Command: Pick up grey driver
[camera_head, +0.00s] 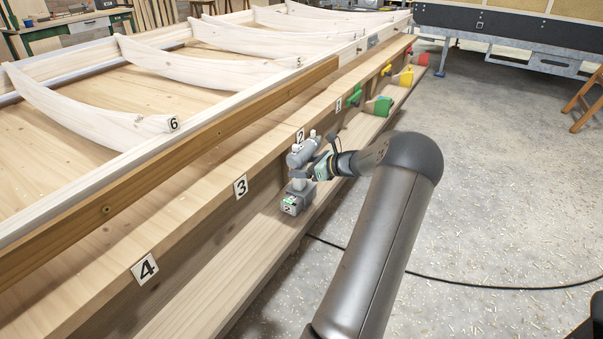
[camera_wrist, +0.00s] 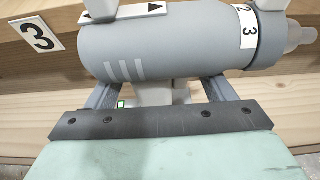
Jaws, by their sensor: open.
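The grey driver (camera_head: 301,156) stands upright on the lower wooden ledge, its battery base (camera_head: 296,200) resting on the board below the label 2. In the wrist view its grey barrel (camera_wrist: 165,45) lies across the picture, with the nose to the right. My gripper (camera_head: 318,171) is at the driver from the right side. In the wrist view its open fingers (camera_wrist: 160,92) lie either side of the pale handle, under the barrel. The fingertips are partly hidden behind the barrel, and I cannot tell whether they touch the handle.
A green driver (camera_head: 383,106), a yellow one (camera_head: 406,76) and a red one (camera_head: 422,59) stand farther along the ledge. The upper wooden beam (camera_head: 205,205) with number labels runs close beside the driver. The concrete floor (camera_head: 500,200) at right is open, with a black cable across it.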

